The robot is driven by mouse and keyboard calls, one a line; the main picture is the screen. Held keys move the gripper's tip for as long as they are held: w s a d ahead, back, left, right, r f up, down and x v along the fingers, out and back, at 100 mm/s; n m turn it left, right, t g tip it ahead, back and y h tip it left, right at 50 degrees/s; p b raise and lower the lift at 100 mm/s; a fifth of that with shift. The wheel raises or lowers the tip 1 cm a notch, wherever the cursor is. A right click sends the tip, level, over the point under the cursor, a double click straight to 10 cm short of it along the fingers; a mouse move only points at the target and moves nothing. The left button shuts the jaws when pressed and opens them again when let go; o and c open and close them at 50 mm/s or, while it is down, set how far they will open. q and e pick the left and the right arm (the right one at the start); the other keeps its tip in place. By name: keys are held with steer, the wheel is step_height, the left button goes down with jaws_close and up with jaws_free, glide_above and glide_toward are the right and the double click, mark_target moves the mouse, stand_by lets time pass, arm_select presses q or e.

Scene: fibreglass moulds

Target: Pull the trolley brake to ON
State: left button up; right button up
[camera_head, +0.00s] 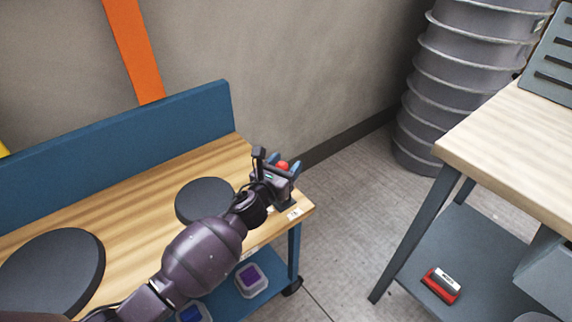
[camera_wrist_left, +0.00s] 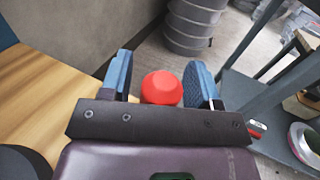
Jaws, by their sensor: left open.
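The brake shows as a red knob (camera_head: 282,166) at the right end of the wood-topped trolley (camera_head: 137,190). A small white label (camera_head: 294,214) lies on the trolley's corner near it. My left gripper (camera_head: 284,172) is at the knob, and its arm covers part of the trolley top. In the left wrist view the red knob (camera_wrist_left: 162,88) sits between the two blue fingers of my left gripper (camera_wrist_left: 160,82), with a gap on each side. The gripper is open. The lever under the knob is hidden. My right gripper is not in view.
Two dark round discs, one large (camera_head: 52,273) and one small (camera_head: 204,201), lie on the trolley. A blue back panel (camera_head: 120,150) borders it. A workbench (camera_head: 515,150) stands at right, with open floor (camera_head: 350,200) between. Stacked grey ducting (camera_head: 455,80) stands behind.

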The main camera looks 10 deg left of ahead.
arm_select(q)
steer(key=shift+w, duration=0.1)
steer(key=shift+c, duration=0.5)
jaws_close()
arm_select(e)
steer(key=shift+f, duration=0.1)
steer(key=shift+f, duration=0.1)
